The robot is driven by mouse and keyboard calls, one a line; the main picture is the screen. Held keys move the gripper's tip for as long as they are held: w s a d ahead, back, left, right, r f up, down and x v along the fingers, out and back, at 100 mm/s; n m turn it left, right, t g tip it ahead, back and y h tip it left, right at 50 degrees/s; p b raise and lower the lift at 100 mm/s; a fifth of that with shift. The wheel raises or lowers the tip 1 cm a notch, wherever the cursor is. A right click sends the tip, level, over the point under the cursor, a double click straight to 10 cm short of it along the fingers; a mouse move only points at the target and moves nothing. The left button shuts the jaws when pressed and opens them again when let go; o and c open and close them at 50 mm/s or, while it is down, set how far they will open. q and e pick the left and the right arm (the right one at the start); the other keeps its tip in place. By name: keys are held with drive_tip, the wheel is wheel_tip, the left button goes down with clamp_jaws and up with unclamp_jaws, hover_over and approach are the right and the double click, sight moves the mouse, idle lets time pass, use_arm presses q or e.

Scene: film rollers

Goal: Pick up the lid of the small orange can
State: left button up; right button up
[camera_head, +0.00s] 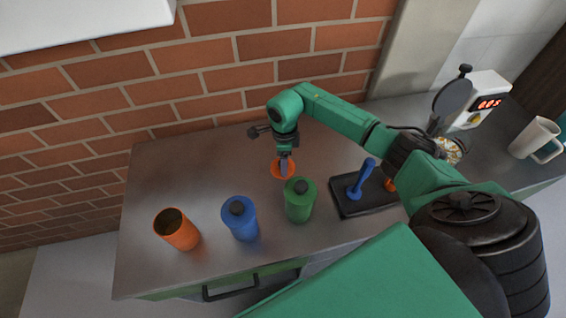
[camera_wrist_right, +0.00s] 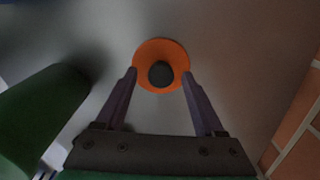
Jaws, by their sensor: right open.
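The orange lid (camera_head: 278,169) lies flat on the grey counter, behind the green can. In the right wrist view the orange lid (camera_wrist_right: 146,55) shows as a disc with a dark round knob (camera_wrist_right: 160,75) at its middle. My right gripper (camera_head: 284,166) points down over the lid. In the right wrist view its two fingers (camera_wrist_right: 158,76) are apart, one on each side of the knob, with nothing held between them. The small orange can (camera_head: 180,232) stands open, without a lid, at the counter's left. My left gripper is not in view.
A blue can (camera_head: 242,220) and a green can (camera_head: 299,203), both lidded, stand right of the orange can. A black stand (camera_head: 347,207) with blue and orange pieces is further right. A brick wall (camera_head: 230,78) runs behind. A white device and mug (camera_head: 536,138) are far right.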

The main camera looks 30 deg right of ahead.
drive_tip(key=shift+w+f, duration=0.1)
drive_tip(key=c, duration=1)
clamp_jaws()
